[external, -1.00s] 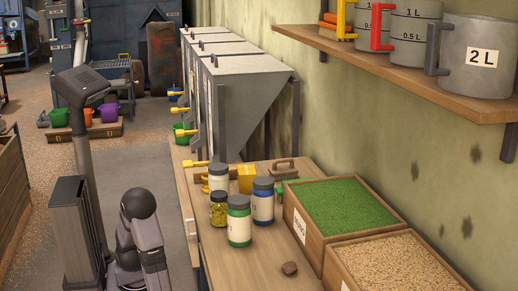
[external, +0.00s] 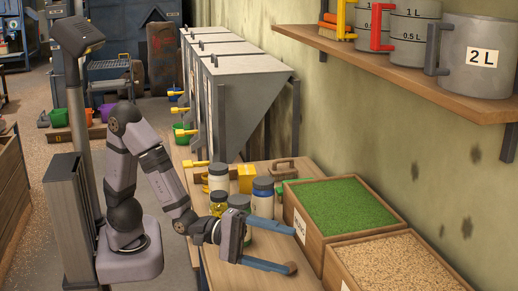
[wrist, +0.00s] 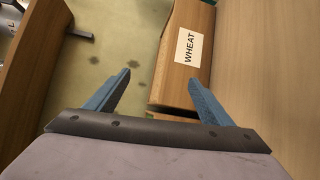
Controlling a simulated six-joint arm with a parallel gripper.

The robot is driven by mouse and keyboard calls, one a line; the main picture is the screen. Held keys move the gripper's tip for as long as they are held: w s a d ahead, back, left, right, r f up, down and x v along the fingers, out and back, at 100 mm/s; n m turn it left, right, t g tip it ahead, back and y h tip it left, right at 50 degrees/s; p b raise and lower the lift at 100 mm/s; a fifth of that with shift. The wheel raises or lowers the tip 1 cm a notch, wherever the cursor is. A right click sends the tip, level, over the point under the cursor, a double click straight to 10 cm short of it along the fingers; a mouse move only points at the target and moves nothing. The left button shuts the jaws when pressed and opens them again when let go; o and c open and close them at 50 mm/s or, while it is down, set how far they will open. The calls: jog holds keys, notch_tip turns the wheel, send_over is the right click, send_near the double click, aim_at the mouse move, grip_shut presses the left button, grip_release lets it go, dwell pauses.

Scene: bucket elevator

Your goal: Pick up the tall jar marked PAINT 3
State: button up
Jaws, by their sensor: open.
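Several jars stand on the wooden bench in the external view. They are a blue-banded jar (external: 263,207), a white jar (external: 218,182), a small jar with yellow contents (external: 217,209) and a dark-lidded jar (external: 239,201) mostly hidden behind my gripper. No PAINT 3 marking is readable, so I cannot tell which jar carries it. My gripper (external: 288,248) is open and empty, its blue fingers spread over the near part of the bench, in front of the jars. The wrist view shows both open fingers (wrist: 160,78) and no jar.
A box of green material (external: 340,205) and a grain box (external: 405,262) stand right of my fingers. A WHEAT label (wrist: 188,47) shows in the wrist view. A brown lump (external: 291,268) is by one fingertip. A shelf with measuring cans (external: 480,60) hangs above.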

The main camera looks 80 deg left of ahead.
jog(key=w+a+r+m+g+y+p, duration=0.2)
jog(key=a+r+y+p, duration=0.2)
jog(key=a+p, duration=0.45)
jog(key=w+a+r+m+g+y+p, duration=0.15)
jog(key=a+r+y+p, duration=0.35)
jog(key=a, duration=0.7)
jog(key=s+a+r+m+g+y+p, duration=0.1)
jog(key=s+a+r+m+g+p, duration=0.3)
jog(key=s+p, duration=0.5)
jog(key=s+a+r+m+g+p, duration=0.1)
jog(key=s+a+m+g+p, duration=0.3)
jog(key=s+a+g+p, duration=0.35)
jog(key=n+t+h+b, duration=0.7)
jog(key=n+t+b, duration=0.6)
jog(key=n+b, duration=1.9)
send_near(264, 186)
jog(key=w+a+f+m+b, duration=0.1)
jog(key=w+f+m+b, duration=0.2)
jog(key=w, duration=0.1)
jog(key=shift+g, duration=0.3)
jog(key=shift+x, duration=2.95)
jog(key=shift+w+a, duration=0.15)
jog(key=shift+a, duration=0.05)
grip_shut()
